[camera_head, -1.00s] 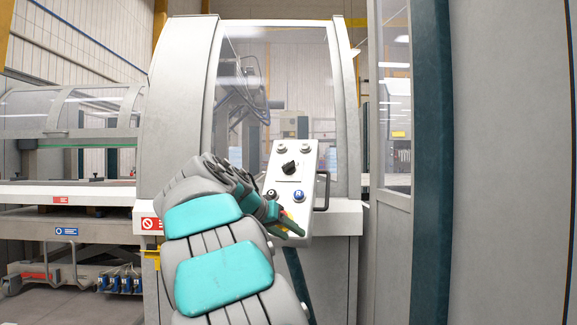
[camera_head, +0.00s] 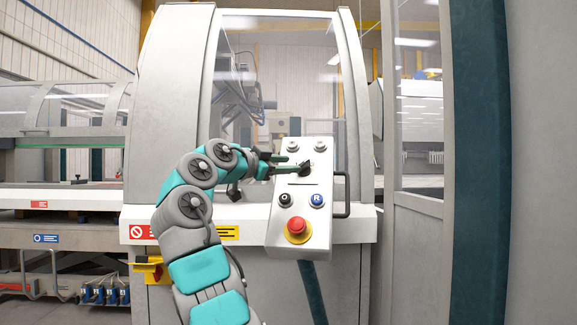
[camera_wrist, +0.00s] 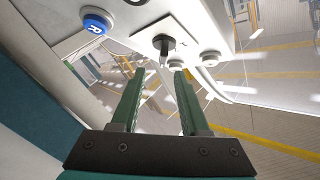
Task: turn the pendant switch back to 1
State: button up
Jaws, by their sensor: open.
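The pendant (camera_head: 275,228) is a tilted light-grey control box in front of the machine. Its black rotary switch (camera_head: 306,169) is on the upper half, partly covered by my fingers in the head view. In the wrist view the switch knob (camera_wrist: 163,44) sits on a white plate just beyond the fingertips, roughly in line with the gap between them. My gripper (camera_head: 287,164) reaches in from the left at switch height. In the wrist view its two green fingers (camera_wrist: 159,74) are apart with nothing between them. I cannot read the switch's position marks.
Below the switch are a black button (camera_head: 285,199), a blue R button (camera_head: 317,200) and a red emergency stop (camera_head: 297,226). Two more small buttons are along the top. A dark handle (camera_head: 347,195) sticks out right. A grey door frame (camera_head: 417,203) stands further right.

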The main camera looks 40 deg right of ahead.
aim_at(302, 163)
jog(key=p+x, duration=0.1)
jog(key=x, duration=0.7)
jog(key=shift+w+r+p, duration=0.1)
jog(key=shift+w+p, duration=0.05)
jog(key=shift+p, duration=0.2)
grip_shut()
